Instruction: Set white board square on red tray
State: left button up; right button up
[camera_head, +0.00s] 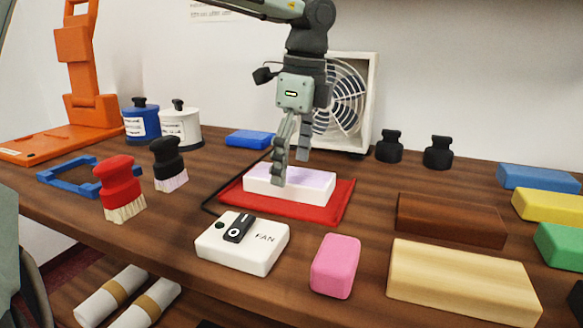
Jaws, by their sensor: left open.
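The white board (261,187), a flat block with a pale lilac top, lies on the red tray (230,196). Its front edge looks roughly parallel to the tray's front edge, with red showing around it. My left gripper (290,171) points down over the board and is open. One finger comes down in front of the board's top and hides part of it; the other is farther back. I cannot tell whether either finger touches the board. My right gripper is not in view.
A white fan switch box (268,256) and a pink block (336,266) stand in front of the tray. Brown (450,219) and pale wood blocks (463,280) lie to the right. Red (121,180) and black brushes (167,158) stand left. A fan (362,75) stands behind.

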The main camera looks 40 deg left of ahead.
pick_arm(q)
notch_tip(320, 180, up, 11)
jog(key=d, duration=0.1)
jog(key=shift+d, duration=0.15)
